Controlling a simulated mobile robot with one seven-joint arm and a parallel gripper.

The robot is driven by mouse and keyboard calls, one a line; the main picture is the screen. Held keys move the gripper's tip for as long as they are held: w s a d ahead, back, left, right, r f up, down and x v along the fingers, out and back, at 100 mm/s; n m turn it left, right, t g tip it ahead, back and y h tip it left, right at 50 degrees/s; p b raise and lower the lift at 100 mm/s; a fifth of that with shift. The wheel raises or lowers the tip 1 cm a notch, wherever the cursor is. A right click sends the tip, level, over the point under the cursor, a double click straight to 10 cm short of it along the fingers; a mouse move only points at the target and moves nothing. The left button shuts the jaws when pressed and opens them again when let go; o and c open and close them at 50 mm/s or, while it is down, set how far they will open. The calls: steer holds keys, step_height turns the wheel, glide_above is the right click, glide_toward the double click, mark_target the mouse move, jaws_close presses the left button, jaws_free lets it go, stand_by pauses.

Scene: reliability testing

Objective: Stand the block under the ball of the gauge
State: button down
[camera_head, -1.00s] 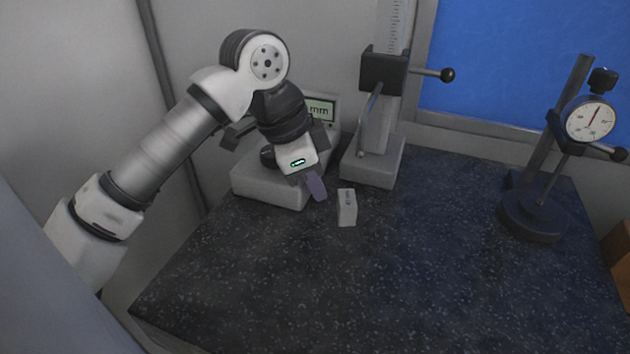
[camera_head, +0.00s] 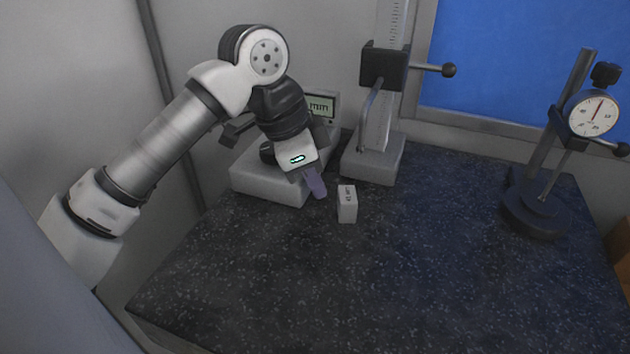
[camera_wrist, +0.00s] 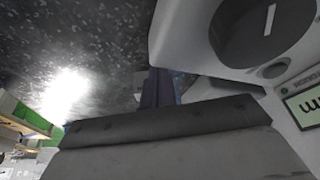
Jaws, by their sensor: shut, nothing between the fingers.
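The block (camera_head: 347,205) is small, pale grey and box-shaped, with dark marking on top. It stands upright on the dark speckled table. The gauge (camera_head: 376,162) with a pale foot, upright scale and dark carriage stands just behind it. A thin rod slants down from the carriage, with its small ball end (camera_head: 361,152) low near the foot. The block is in front of the foot, not under the ball. My gripper (camera_head: 316,186) is shut and empty, just left of the block and apart from it. Its dark fingers (camera_wrist: 160,88) also show in the wrist view.
A pale instrument with an "mm" display (camera_head: 321,108) stands behind and left of my gripper, close to it. A dial indicator on a dark round stand (camera_head: 535,215) is at the right. The table's (camera_head: 400,290) front and middle are clear.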

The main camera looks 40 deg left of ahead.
steer(key=shift+w+d+b, duration=0.15)
steer(key=shift+w+d, duration=0.05)
steer(key=shift+d, duration=0.5)
steer(key=shift+w+d+b, duration=0.15)
steer(key=shift+d, duration=0.5)
steer(key=shift+s+a+r+p, duration=0.1)
steer(key=shift+a+r+p, duration=0.25)
steer(key=shift+r, duration=0.3)
steer(key=shift+s+a+r+p, duration=0.1)
steer(key=shift+a+r+p, duration=0.25)
steer(key=shift+r, duration=0.35)
steer(key=shift+s+a+r+p, duration=0.1)
steer(key=shift+a+r+p, duration=0.25)
steer(key=shift+r, duration=0.3)
